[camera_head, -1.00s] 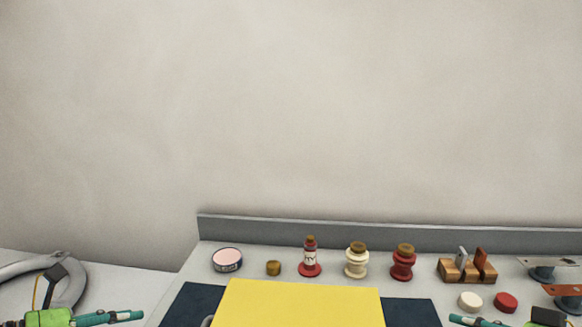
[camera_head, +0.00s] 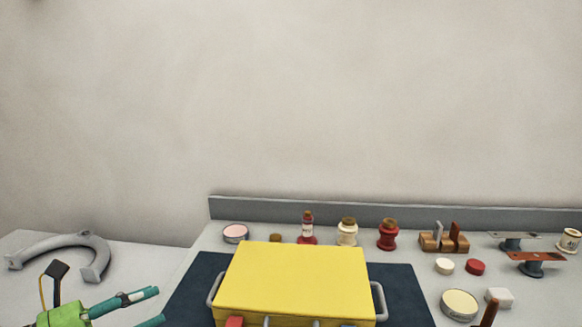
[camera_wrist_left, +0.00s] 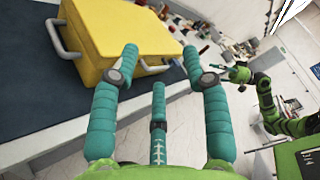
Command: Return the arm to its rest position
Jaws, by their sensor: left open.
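My left gripper (camera_head: 157,306) is at the lower left of the head view, left of the yellow case (camera_head: 292,278). Its teal fingers are spread apart and nothing is between them. In the left wrist view the spread fingers (camera_wrist_left: 160,62) point toward the yellow case (camera_wrist_left: 120,35), apparently without holding it. My right arm is out of the head view. It shows at the right of the left wrist view, with its gripper (camera_wrist_left: 238,73) small and its jaw state unclear.
The yellow case stands on a dark mat (camera_head: 400,295). Behind it are a red bottle (camera_head: 307,232), a cream jar (camera_head: 347,232) and a red jar (camera_head: 388,235). A wooden block holder (camera_head: 443,242) stands at right. A grey horseshoe shape (camera_head: 85,240) lies at left.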

